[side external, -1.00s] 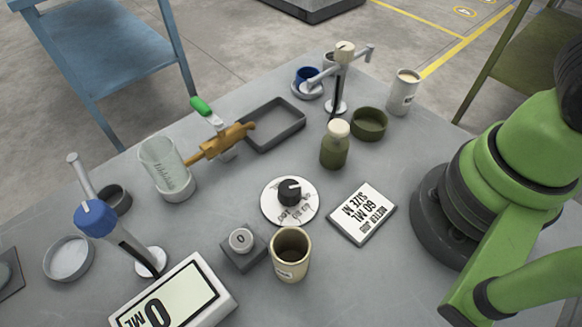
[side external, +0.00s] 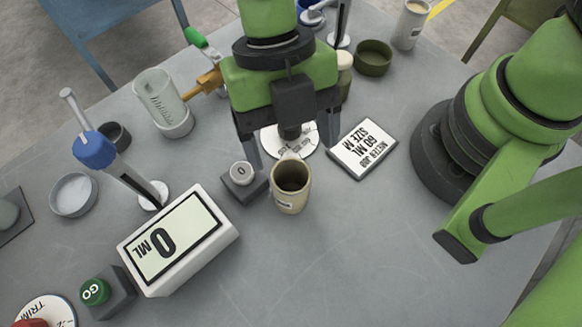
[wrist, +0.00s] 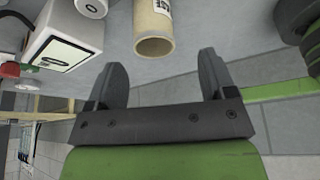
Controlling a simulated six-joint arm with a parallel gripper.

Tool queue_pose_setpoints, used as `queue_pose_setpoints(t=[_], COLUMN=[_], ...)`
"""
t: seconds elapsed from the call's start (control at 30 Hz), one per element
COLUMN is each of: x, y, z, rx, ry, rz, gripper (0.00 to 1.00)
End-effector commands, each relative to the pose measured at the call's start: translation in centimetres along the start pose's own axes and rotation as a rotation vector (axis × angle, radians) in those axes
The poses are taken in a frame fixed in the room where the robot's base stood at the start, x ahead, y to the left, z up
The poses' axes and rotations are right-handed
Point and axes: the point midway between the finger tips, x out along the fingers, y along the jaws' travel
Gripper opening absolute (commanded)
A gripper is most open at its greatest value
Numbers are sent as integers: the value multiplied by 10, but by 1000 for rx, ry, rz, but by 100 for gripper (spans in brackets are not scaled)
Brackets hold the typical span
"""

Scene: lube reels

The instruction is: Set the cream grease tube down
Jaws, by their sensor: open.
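The cream grease tube (side external: 291,186), open at the top with a small label, stands upright on the grey table in the side view. In the wrist view it shows as a cream cylinder (wrist: 153,30) with its open mouth toward the camera, beyond my fingertips. My gripper (side external: 290,150) is open and empty, its two fingers spread behind the tube in the side view. In the wrist view my gripper (wrist: 161,62) has clear space between the fingers. The exact depth between fingers and tube is hard to tell.
A round knob (side external: 240,172) on a block stands just left of the tube. A 0 ML display (side external: 178,240) is at lower left. The table in front of the tube is clear.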

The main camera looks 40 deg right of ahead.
Motion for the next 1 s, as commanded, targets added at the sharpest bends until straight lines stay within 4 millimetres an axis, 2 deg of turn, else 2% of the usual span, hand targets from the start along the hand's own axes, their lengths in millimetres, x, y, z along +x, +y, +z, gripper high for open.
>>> queue_pose_setpoints(t=[0.4, 0.67, 0.9, 0.97, 1.0], x=[51, 54, 54, 54, 54], y=[7, 7, 7, 7, 7], z=[-1, -1, -1, -1, -1], rx=[1, 1, 1, 1, 1], ry=[0, -2, -2, -2, -2], rz=[1, 5, 5, 5, 5], gripper=[77, 77, 24, 24, 20])
